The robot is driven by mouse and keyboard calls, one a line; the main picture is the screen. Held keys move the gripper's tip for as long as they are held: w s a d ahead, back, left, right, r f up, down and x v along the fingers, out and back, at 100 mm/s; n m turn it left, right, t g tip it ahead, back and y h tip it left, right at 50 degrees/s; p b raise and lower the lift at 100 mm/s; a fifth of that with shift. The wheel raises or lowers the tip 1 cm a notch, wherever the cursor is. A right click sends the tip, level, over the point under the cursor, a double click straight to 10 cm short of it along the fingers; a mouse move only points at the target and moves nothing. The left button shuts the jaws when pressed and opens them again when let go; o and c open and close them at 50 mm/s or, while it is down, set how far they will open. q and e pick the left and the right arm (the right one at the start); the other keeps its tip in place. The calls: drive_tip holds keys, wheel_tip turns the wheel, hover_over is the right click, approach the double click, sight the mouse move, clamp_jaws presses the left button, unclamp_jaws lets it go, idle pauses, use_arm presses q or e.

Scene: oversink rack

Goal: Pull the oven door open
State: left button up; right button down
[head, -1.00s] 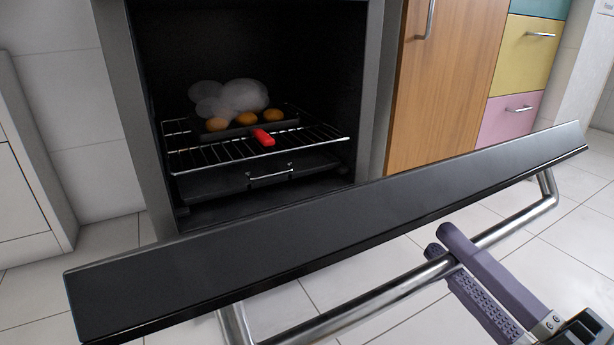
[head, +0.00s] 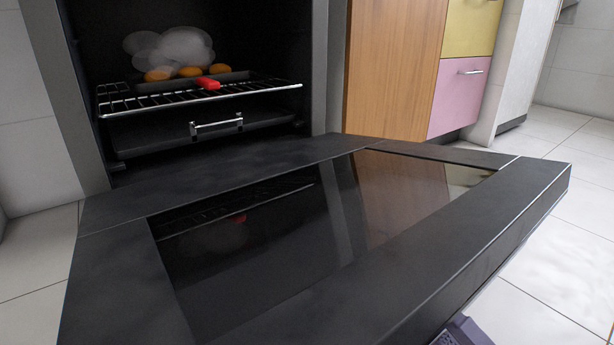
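The black oven door (head: 115,290) is swung down and lies roughly level in front of the oven, its inner side with the dark glass pane (head: 300,220) facing up. The oven cavity (head: 270,45) is open to view behind it. The door's bar handle is hidden beneath the door. A purple finger part of my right gripper (head: 465,332) shows at the bottom, just below the door's front edge. Its fingertips are hidden, so I cannot tell whether it grips the handle. My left gripper is out of view.
In the oven, a wire rack (head: 225,92) bears a dark pan with a red handle (head: 208,83), orange round pieces and pale smoke. A lower tray (head: 160,134) has a metal handle. An orange-brown cabinet (head: 390,70) and drawers stand right. Tiled floor (head: 560,240) is clear at right.

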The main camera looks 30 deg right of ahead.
idle(0.3)
drive_tip(key=c, duration=0.8)
unclamp_jaws()
drive_tip(key=shift+w, duration=0.15)
drive_tip(key=shift+o, duration=0.2)
drive_tip(key=v, duration=1)
drive_tip(key=shift+c, duration=0.3)
